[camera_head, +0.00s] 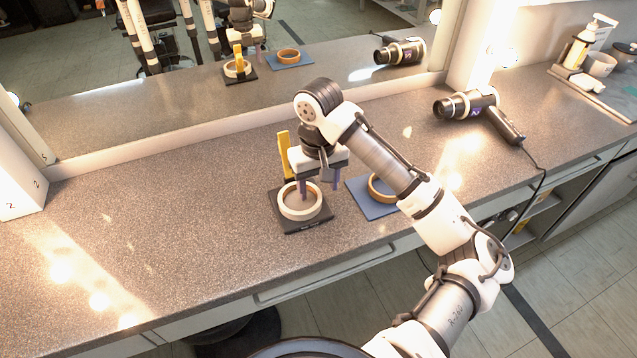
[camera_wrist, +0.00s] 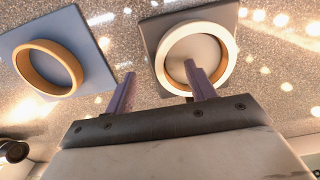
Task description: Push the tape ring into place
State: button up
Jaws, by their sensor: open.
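A cream ring (camera_head: 300,213) lies flat on a dark grey square plate (camera_head: 318,224) near the counter's front edge. A tan ring (camera_head: 372,188) lies on a blue mat (camera_head: 366,207) to its right, partly hidden by my arm. Which one is the tape ring, I cannot tell. My gripper (camera_head: 320,192) is open, fingers down and empty, over the right side of the cream ring. In the wrist view, one finger of my gripper (camera_wrist: 159,72) overlaps the cream ring's (camera_wrist: 166,62) opening and the other is outside it; contact cannot be told. The tan ring (camera_wrist: 37,68) is clear there.
A yellow upright piece (camera_head: 283,148) stands behind my gripper, close to the dark plate. A hair dryer (camera_head: 468,104) lies at the right with its cord. A mirror (camera_head: 190,85) runs along the back. A white box (camera_head: 18,183) stands at left. The counter's left part is clear.

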jog(key=shift+r+p, duration=3)
jog(key=shift+p, duration=0.4)
notch_tip(320, 180, up, 14)
jog(key=b, duration=0.1)
jog(key=shift+f, duration=0.15)
